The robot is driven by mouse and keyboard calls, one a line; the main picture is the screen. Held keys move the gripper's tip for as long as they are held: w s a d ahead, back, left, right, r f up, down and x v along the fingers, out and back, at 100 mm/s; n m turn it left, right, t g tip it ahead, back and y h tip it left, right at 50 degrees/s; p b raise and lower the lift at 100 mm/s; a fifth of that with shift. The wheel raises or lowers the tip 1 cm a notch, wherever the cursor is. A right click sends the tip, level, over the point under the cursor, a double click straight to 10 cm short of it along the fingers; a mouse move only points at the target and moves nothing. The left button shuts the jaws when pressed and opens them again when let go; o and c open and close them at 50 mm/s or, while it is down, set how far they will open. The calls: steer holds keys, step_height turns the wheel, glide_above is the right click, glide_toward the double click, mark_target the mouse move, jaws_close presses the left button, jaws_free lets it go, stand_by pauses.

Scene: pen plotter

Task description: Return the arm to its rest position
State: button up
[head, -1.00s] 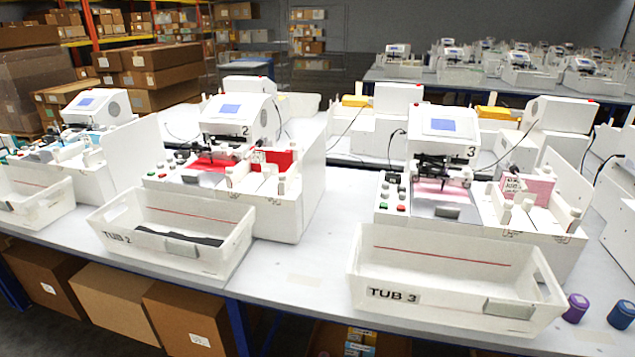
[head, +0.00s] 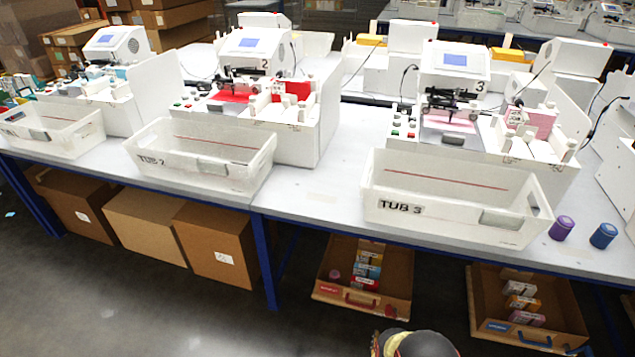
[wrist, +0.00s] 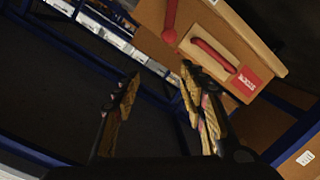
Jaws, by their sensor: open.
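In the wrist view my gripper (wrist: 160,73) has its two dark and yellow fingers spread apart with nothing between them. Its fingertips point towards a brown drawer-like box with a red handle (wrist: 212,54) and a red label. I cannot tell the gap between them. In the head view a rounded black and yellow part, likely of my arm, shows at the bottom edge; the rest of the arm is out of that view.
The white table (head: 318,195) carries Tub 2 (head: 150,163), Tub 3 (head: 400,205) and several plotters. Below it are cardboard boxes (head: 145,222) and two open stock boxes, one red-labelled (head: 328,290), one blue-labelled (head: 497,327). Blue table legs (head: 266,262) stand between. The floor in front is clear.

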steer(key=s+a+f+m+g+y, duration=0.2)
steer(key=s+a+f+g+y, duration=0.15)
steer(key=s+f+g, duration=0.85)
steer(key=a+r+m+g+y+p, duration=0.1)
steer(key=a+r+g, duration=0.15)
steer(key=r, duration=1.95)
steer(key=a+r+m+g+y+p, duration=0.1)
steer(key=a+r+g+p, duration=0.15)
steer(key=r, duration=1.95)
steer(key=s+r+t+p, duration=0.1)
steer(key=s+r, duration=0.4)
steer(key=r, duration=1.1)
steer(key=s+r+t+p, duration=0.1)
steer(key=s+r+t, duration=0.2)
steer(key=r, duration=1.3)
steer(key=s+r+t+p, duration=0.1)
steer(key=s+r, duration=0.7)
steer(key=r, duration=0.9)
steer(key=shift+s+d+t+h+p, duration=0.25)
steer(key=shift+s+t+h, duration=0.2)
steer(key=shift+t, duration=0.45)
steer(key=shift+c, duration=0.9)
